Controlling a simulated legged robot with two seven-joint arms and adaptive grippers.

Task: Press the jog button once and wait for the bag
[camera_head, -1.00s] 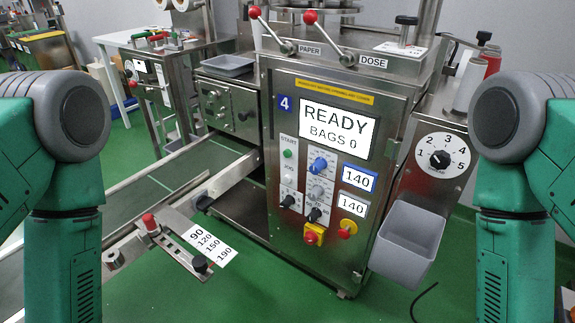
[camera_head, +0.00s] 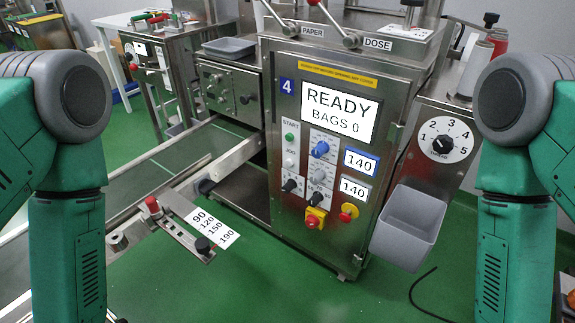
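The teabag packer (camera_head: 335,262) stands in the middle, marked with a blue "4". Its display (camera_head: 339,111) reads READY, BAGS 0. On the panel below, the small pale jog button (camera_head: 289,161) sits under the JOG label, beneath the green start button (camera_head: 290,137). Nothing touches or covers these buttons. My left and right arms come in at the picture's sides, clear of the machine. Both my grippers are out of view. No bag shows.
A grey bin (camera_head: 410,225) hangs at right. A conveyor (camera_head: 150,178) and slide stop with red knob (camera_head: 152,205) lie left. Green floor in front is mostly clear.

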